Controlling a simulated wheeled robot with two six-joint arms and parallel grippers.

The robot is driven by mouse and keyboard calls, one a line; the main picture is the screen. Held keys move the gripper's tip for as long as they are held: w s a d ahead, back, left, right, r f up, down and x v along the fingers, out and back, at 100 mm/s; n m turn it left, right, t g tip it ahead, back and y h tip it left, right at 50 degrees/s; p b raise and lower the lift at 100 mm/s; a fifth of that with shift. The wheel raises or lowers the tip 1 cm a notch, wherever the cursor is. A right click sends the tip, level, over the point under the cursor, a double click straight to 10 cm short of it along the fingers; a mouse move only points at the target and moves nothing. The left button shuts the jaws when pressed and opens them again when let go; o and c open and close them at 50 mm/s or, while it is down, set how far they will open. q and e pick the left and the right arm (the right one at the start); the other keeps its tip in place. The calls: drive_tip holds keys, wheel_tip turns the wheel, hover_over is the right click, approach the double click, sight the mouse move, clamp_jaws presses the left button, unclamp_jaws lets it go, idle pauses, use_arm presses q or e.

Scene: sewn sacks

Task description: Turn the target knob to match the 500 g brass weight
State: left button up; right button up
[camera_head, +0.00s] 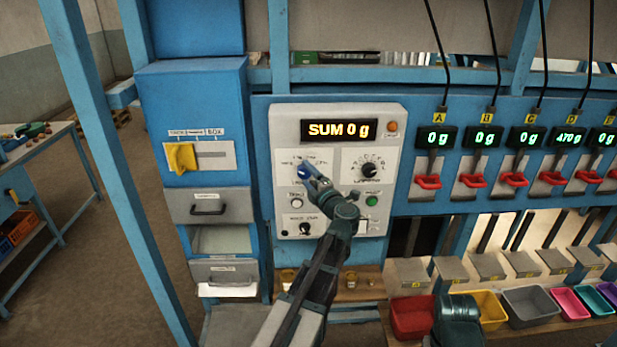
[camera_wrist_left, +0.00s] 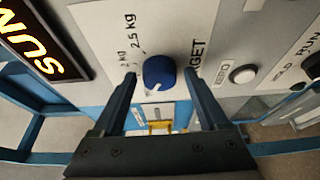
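The blue target knob (camera_head: 304,172) sits on the upper left of the pale control panel (camera_head: 391,116), mostly hidden by my left gripper in the head view. My left gripper (camera_head: 310,176) is at the knob. In the left wrist view the knob (camera_wrist_left: 159,72) lies between the two open fingertips (camera_wrist_left: 160,76), with a small gap on each side. Its white mark points toward the bottom of that view; "2.5 kg" and part of "TARGET" are printed nearby. Small brass-coloured pieces (camera_head: 288,276) stand on the shelf below; their sizes cannot be read.
The panel display (camera_head: 338,130) reads "SUM 0 g". A black dial (camera_head: 369,170), a green button (camera_head: 372,201) and a lower black knob (camera_head: 305,229) are close by. Red-handled stations (camera_head: 427,182) and coloured bins (camera_head: 411,316) line the right. A yellow lever (camera_head: 181,158) is left.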

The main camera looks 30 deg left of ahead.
use_arm(q)
drive_tip(key=shift+o, duration=0.2)
drive_tip(key=v, duration=1.3)
drive_tip(key=shift+s+d, duration=0.25)
drive_tip(key=shift+d, duration=0.1)
